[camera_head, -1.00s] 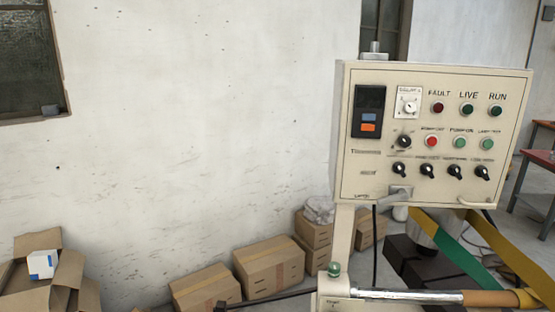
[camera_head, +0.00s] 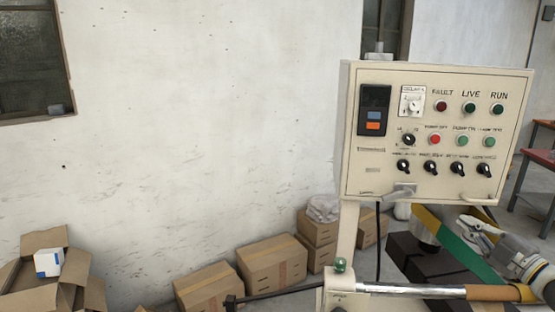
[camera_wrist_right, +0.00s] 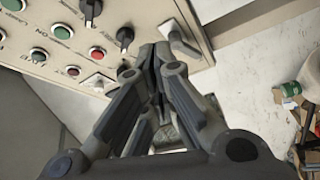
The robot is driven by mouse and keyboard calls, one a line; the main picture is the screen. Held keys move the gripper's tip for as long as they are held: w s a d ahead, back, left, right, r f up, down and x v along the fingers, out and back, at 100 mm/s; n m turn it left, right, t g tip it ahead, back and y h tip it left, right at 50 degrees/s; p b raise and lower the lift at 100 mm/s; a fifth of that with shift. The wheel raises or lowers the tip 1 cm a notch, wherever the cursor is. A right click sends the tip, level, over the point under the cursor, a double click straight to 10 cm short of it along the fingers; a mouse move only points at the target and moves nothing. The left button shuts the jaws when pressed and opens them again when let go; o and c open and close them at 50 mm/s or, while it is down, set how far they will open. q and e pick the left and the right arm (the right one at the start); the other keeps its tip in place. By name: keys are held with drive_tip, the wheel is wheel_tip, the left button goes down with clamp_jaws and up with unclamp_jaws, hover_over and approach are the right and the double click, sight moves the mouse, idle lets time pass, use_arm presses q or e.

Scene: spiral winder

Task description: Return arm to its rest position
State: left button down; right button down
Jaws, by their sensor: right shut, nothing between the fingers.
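My right gripper (camera_head: 471,229) comes in from the lower right in the head view, below the control panel (camera_head: 352,160). It is shut and empty, and apart from the panel's knobs and buttons as far as I can tell. In the right wrist view, its closed fingers (camera_wrist_right: 157,55) point toward the panel's lower edge, close to the latch handle (camera_wrist_right: 182,42). My left gripper is in neither view.
A metal bar with an orange grip (camera_head: 485,292) runs across the bottom right. Cardboard boxes (camera_head: 270,265) stand along the wall. A red-topped table (camera_head: 541,157) is at the far right.

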drive_tip(key=s+a+f+m+h, duration=0.2)
drive_tip(key=a+f+m+h, duration=0.45)
drive_tip(key=f, duration=0.65)
drive_tip(key=s+a+f+m+g, duration=0.5)
drive_tip(key=s+a+f, duration=0.4)
drive_tip(key=f, duration=0.1)
drive_tip(key=s+a+f+m+g, duration=0.2)
drive_tip(key=s+a+g, duration=0.15)
drive_tip(key=s, duration=0.55)
drive_tip(key=s+a+f+m+g, duration=0.1)
drive_tip(key=s+a+f+g, duration=0.25)
drive_tip(key=s, duration=0.65)
drive_tip(key=s+a+f+m+g, duration=0.2)
drive_tip(key=s+a+g, duration=0.15)
drive_tip(key=s, duration=0.55)
wheel_tip(320, 180, down, 32)
drive_tip(key=s+f+b, duration=0.1)
drive_tip(key=s+b, duration=0.1)
drive_tip(key=b, duration=0.5)
drive_tip(key=s+d+f+g+b, duration=0.1)
drive_tip(key=s+f+b, duration=0.2)
drive_tip(key=s+f, duration=0.5)
drive_tip(key=s+d+f+g+b, duration=0.1)
drive_tip(key=s+f+b, duration=0.2)
drive_tip(key=s+f, duration=0.5)
wheel_tip(320, 180, down, 7)
drive_tip(key=shift+s+d+f+n+b, duration=0.1)
drive_tip(key=shift+s+d+n+b, duration=0.25)
drive_tip(key=shift+n+b, duration=0.1)
